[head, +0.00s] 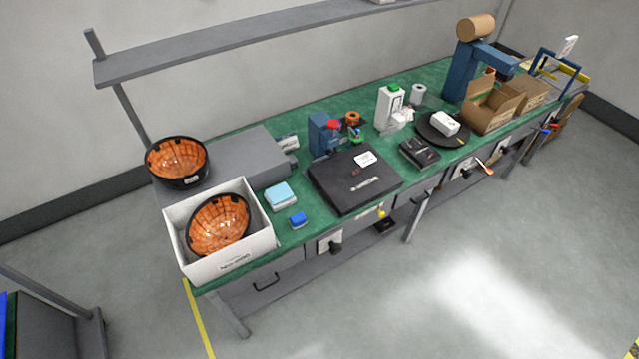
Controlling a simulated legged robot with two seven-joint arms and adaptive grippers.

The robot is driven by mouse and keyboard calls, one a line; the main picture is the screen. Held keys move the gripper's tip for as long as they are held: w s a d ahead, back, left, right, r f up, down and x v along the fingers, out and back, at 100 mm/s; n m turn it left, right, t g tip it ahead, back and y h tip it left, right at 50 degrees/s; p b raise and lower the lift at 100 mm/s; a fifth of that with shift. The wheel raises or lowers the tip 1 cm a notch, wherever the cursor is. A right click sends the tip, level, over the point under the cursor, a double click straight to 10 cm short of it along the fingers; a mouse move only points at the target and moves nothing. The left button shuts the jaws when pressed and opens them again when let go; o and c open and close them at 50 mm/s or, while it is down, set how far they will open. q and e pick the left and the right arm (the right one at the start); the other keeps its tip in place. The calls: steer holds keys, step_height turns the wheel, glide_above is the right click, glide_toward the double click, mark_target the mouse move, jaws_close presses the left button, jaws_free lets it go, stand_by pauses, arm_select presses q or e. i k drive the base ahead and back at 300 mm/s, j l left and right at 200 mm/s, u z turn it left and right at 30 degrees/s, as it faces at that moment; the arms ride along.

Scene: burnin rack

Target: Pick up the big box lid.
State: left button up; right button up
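No part clearly recognisable as a separate big box lid shows in the head view. A large, flat black case (340,190) with a white label on top lies closed near the middle of the green bench; I cannot tell whether its top is the lid. A big white open-topped box (222,262) stands at the bench's left front corner with an orange-lined black bowl (217,225) in it. Neither of my grippers is in view.
The green bench (307,231) runs from lower left to upper right. A second orange-lined bowl (177,160) sits on a grey unit (238,158). Open cardboard boxes (490,105) stand farther right. The floor in front is clear.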

mark_target(353, 178)
steer(key=i+l, duration=0.15)
steer(key=l, duration=0.2)
steer(key=i+l+u, duration=0.15)
steer(key=l, duration=0.25)
steer(key=i+l, duration=0.1)
steer(key=l, duration=0.25)
steer(key=i+l+u, duration=0.1)
steer(key=l, duration=0.3)
steer(key=i, duration=0.05)
